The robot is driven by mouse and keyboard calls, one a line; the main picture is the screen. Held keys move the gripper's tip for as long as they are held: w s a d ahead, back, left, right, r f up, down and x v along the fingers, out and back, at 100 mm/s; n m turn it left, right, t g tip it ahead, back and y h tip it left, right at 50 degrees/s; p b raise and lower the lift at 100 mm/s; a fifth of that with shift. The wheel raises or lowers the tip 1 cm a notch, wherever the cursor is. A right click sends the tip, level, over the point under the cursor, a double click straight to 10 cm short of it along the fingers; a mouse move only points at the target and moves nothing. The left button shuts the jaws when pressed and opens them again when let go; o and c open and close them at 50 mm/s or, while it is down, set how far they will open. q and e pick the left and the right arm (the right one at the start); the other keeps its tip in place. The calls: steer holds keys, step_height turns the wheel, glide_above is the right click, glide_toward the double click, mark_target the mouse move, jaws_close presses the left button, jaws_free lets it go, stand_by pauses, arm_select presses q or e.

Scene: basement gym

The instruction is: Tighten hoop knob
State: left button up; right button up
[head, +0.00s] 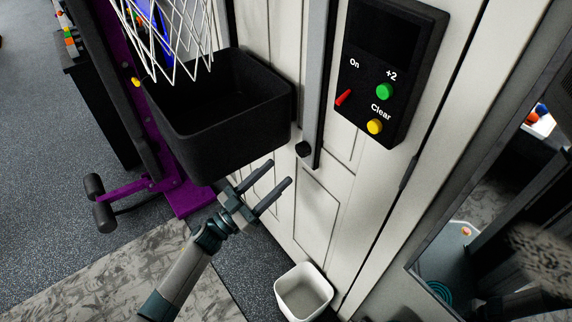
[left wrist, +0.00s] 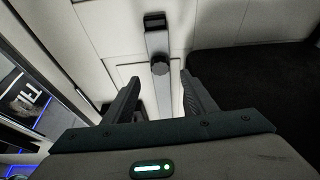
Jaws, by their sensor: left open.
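The hoop knob (head: 303,149) is a small black round knob at the lower end of a grey vertical bar (head: 316,80) on the white panelled door. In the left wrist view the knob (left wrist: 160,68) shows ahead, between and beyond the fingertips. My left gripper (head: 279,173) is open and empty, below and left of the knob and apart from it. Its two fingers also show in the left wrist view (left wrist: 160,84), on either side of the bar. The white net (head: 180,35) hangs above a black bin (head: 215,110) left of the bar. My right gripper is out of view.
A black score box (head: 388,70) with a red switch, a green button and a yellow button is right of the bar. A white bin (head: 303,292) stands on the floor below. Purple gym equipment (head: 150,130) is at the left. A mirror (head: 470,235) is at the right.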

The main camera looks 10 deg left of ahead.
arm_select(q)
steer(key=b+v, duration=0.1)
steer(key=v, duration=0.8)
steer(key=shift+s+a, duration=0.2)
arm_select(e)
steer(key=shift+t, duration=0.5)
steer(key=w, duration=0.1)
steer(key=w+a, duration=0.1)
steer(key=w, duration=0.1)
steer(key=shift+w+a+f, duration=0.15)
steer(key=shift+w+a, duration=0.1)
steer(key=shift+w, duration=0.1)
arm_select(q)
steer(key=shift+f, duration=0.15)
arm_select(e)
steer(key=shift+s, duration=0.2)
